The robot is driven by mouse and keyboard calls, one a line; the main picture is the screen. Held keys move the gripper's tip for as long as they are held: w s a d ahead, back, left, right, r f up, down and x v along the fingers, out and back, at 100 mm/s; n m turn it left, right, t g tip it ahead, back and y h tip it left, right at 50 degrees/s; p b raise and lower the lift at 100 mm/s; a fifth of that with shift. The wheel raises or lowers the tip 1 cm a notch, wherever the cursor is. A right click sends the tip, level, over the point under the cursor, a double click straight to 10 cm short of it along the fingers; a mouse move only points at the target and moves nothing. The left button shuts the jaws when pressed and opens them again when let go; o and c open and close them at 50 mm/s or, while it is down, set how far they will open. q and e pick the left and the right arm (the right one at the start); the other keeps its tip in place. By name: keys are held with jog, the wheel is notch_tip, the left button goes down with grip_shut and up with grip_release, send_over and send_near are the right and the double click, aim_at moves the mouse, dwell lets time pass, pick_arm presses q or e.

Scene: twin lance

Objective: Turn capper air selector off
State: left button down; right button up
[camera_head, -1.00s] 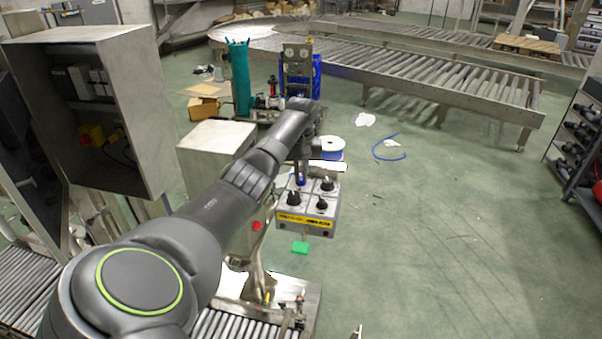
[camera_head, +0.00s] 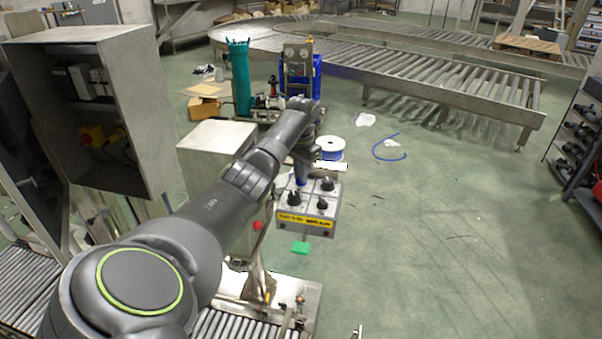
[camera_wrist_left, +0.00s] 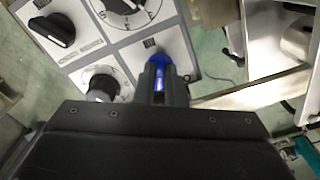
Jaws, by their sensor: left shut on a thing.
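The control box (camera_head: 318,214) is a grey panel with several black rotary knobs and a yellow label (camera_head: 305,221) on its front edge. It also shows in the left wrist view (camera_wrist_left: 186,43). My left gripper (camera_head: 299,178) is over the box's far left knob position. In the left wrist view my left gripper (camera_wrist_left: 160,85) is shut on a blue-marked selector knob (camera_wrist_left: 159,70), and its fingers hide most of it. The other knobs, such as the black one (camera_wrist_left: 53,30), stand clear of the fingers. Which selector is the capper air one cannot be read. My right gripper is not in view.
A steel cabinet (camera_head: 212,140) stands left of the box, with a red button (camera_head: 257,225) near it. A roller conveyor (camera_head: 440,85) runs behind. The floor to the right is mostly clear.

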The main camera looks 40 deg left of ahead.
pick_arm(q)
jog(key=shift+w+r+m, duration=0.1)
jog(key=shift+m, duration=0.2)
jog(key=c, duration=1.5)
grip_release()
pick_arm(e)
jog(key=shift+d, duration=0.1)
